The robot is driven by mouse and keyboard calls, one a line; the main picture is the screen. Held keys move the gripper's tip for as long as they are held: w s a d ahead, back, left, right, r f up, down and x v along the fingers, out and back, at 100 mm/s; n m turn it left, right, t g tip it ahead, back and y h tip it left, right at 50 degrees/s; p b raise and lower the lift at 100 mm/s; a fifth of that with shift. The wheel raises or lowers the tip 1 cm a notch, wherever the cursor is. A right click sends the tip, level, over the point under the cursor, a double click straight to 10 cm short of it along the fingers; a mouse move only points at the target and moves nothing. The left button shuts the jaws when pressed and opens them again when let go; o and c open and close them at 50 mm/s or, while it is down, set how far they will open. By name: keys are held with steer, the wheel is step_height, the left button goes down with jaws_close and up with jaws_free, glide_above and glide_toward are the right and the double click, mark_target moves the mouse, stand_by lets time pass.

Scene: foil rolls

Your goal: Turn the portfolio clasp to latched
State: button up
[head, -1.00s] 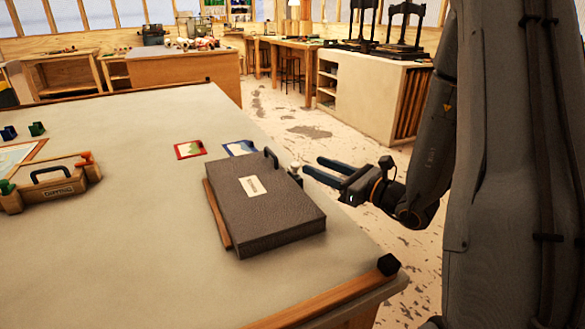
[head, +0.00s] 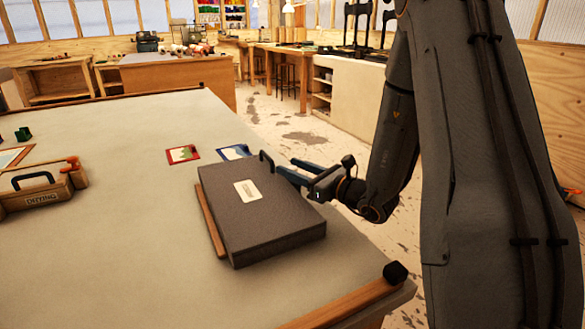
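The portfolio (head: 265,215) is a dark grey, flat case with a pale label, lying shut on the table in the head view. Its black handle (head: 267,158) stands up at the far edge. My gripper (head: 287,168) reaches in from the right, with its blue-grey fingers at the portfolio's far right edge, close to the handle. The clasp does not show now; the fingers and the case edge cover that spot. I cannot tell whether the fingers touch or hold it, nor how it is turned.
A wooden strip (head: 210,222) lies along the portfolio's left side. A red-edged card (head: 182,154) and a blue-edged card (head: 233,152) lie beyond it. A wooden caddy (head: 42,190) stands at left. The table (head: 130,260) is clear in front, with a black corner block (head: 395,272).

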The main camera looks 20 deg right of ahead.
steer(key=shift+w+a, duration=0.15)
steer(key=shift+c, duration=0.5)
steer(key=c, duration=0.9)
